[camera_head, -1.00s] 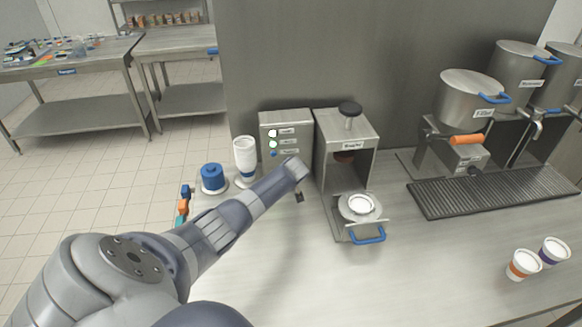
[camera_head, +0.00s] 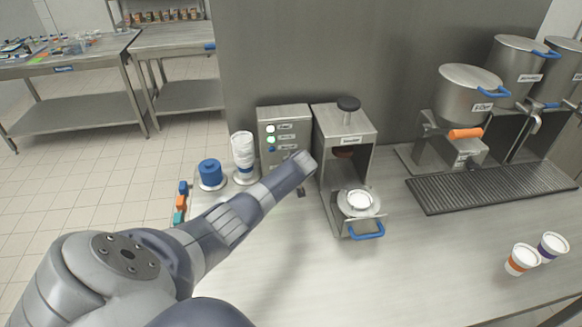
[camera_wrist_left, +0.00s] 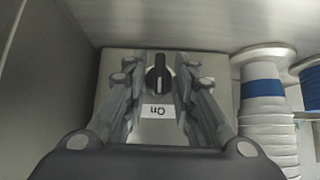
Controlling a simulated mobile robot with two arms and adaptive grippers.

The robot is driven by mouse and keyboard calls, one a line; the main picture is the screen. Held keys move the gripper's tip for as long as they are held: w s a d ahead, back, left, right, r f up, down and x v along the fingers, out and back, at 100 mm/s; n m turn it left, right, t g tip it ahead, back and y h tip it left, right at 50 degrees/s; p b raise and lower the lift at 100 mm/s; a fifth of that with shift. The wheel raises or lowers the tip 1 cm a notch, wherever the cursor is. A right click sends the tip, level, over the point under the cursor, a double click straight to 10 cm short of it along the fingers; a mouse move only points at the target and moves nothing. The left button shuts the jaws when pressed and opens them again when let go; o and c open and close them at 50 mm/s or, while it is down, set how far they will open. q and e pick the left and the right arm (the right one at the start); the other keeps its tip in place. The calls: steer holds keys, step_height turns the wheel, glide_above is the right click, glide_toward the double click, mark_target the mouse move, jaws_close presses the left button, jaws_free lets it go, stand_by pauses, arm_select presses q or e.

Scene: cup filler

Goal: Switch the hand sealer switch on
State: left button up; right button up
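The grey control box (camera_head: 284,120) stands left of the hand sealer (camera_head: 345,123) against the back panel, with small lamps on its front. In the left wrist view its face (camera_wrist_left: 112,62) shows a black rotary knob (camera_wrist_left: 158,82) with a pale line along its handle, and an upside-down "On" label (camera_wrist_left: 157,112). My left gripper (camera_wrist_left: 162,80) is open, with its fingers on either side of the knob and a gap showing between. In the head view my forearm hides the knob and the fingers. My right gripper is not in view.
A stack of white cups (camera_head: 243,150) and a blue spool-like item (camera_head: 210,173) stand left of the box. A cup sits in the sealer's holder (camera_head: 360,202). Pots (camera_head: 468,98) and a drip grate (camera_head: 490,187) are at right. The middle counter (camera_head: 440,255) is clear.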

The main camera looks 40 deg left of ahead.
arm_select(q)
steer(key=shift+d+r, duration=0.1)
stand_by(0.3)
steer(key=v, duration=1.1)
steer(key=shift+s+d+r, duration=0.2)
steer(key=shift+r, duration=0.05)
stand_by(0.3)
